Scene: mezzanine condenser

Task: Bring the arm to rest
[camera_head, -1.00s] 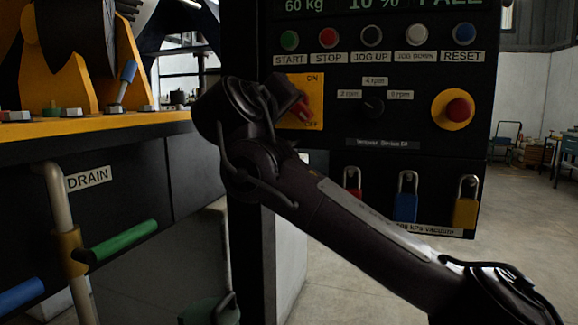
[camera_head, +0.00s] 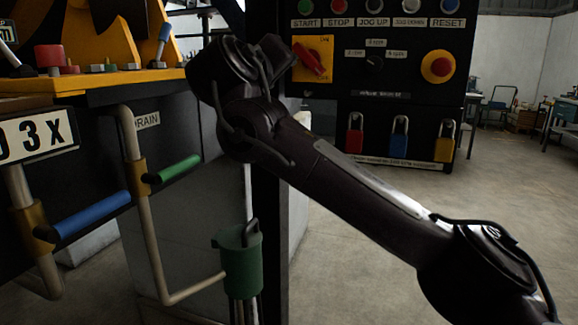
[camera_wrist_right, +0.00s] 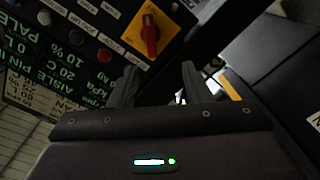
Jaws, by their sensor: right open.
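My right arm comes in from the lower right in the head view and reaches up to the left. Its gripper (camera_wrist_right: 158,78) shows in the right wrist view with two dark fingers apart and nothing between them. Beyond the fingers is a red rotary switch (camera_wrist_right: 151,36) on a yellow plate, apart from them. In the head view the red switch (camera_head: 309,58) sits just right of my wrist, its handle slanting down to the right. My wrist largely hides the gripper there. My left gripper is not in view.
The black control panel (camera_head: 415,90) carries a red emergency button (camera_head: 440,66) and red, blue and yellow padlocks (camera_head: 398,140). At left are pipes with a green lever (camera_head: 178,168) and a blue lever (camera_head: 92,215), and a green bucket (camera_head: 240,262). Floor at right is open.

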